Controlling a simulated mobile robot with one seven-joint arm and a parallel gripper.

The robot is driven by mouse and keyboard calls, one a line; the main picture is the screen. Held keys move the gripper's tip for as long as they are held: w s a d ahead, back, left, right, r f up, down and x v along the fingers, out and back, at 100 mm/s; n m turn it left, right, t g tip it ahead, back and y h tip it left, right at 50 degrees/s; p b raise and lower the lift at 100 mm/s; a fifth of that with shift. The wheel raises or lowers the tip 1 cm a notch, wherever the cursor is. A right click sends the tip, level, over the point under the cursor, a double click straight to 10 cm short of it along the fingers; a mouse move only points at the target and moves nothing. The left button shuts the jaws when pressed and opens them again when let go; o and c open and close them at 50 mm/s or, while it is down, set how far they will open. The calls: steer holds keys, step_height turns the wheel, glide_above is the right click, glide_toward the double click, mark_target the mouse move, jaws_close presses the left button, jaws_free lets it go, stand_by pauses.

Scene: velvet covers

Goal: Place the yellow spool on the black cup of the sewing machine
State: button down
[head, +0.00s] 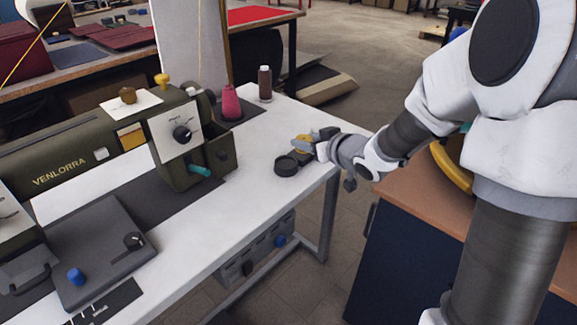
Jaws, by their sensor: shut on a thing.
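The yellow spool (304,137) is between the fingers of my gripper (303,145), which is shut on it. The fingers partly hide it. A small round black cup (286,167) sits on the white table, just below and left of my gripper in the picture. The gap in height between the spool and the cup is hard to judge. The olive-green sewing machine (85,155), marked VENLORRA, stands on the table to the left.
The white table (240,205) is bare between machine and cup. A wooden-topped dark blue cabinet (390,215) is at right. Dark red covers (115,36) lie on a table behind.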

steer(key=w+a+f, duration=0.1)
steer(key=w+a+f+b, duration=0.1)
steer(key=a, duration=0.1)
steer(key=w+a+f+b, duration=0.1)
steer(key=shift+a+f, duration=0.15)
steer(key=shift+a, duration=0.05)
steer(key=shift+f+b, duration=0.95)
steer(key=shift+f, duration=1)
steer(key=shift+f, duration=0.1)
steer(key=shift+f, duration=0.15)
steer(key=shift+c, duration=1.6)
jaws_free()
